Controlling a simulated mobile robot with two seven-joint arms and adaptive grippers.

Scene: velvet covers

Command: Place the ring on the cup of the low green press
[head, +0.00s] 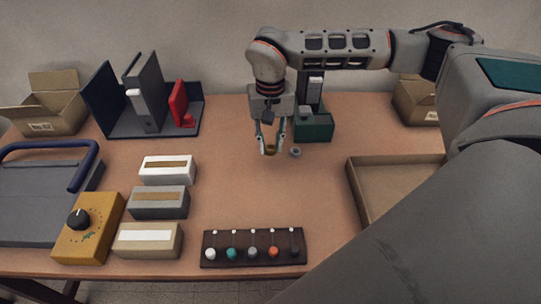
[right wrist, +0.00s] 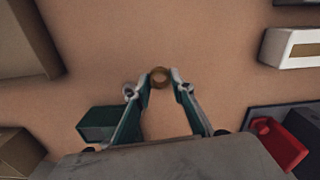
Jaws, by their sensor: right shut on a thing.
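My right gripper (head: 270,147) is shut on a small brass-coloured ring (head: 271,151). It holds the ring in front and to the left of the low green press (head: 314,132). In the right wrist view, the ring (right wrist: 159,78) sits between the fingertips (right wrist: 155,85). A small grey round piece (head: 295,152), which looks like the cup, lies just right of the ring, at the press's front left. The ring is apart from it. My arm hides part of the press's upper side. The green press also shows in the right wrist view (right wrist: 98,120). My left gripper is out of view.
An open shallow cardboard box (head: 362,190) lies to the right. A board with several coloured knobs (head: 253,260) is at the front. Several pale boxes (head: 160,201) and a yellow dial box (head: 88,240) stand left. Dark file holders (head: 145,90) stand behind. The table's middle is clear.

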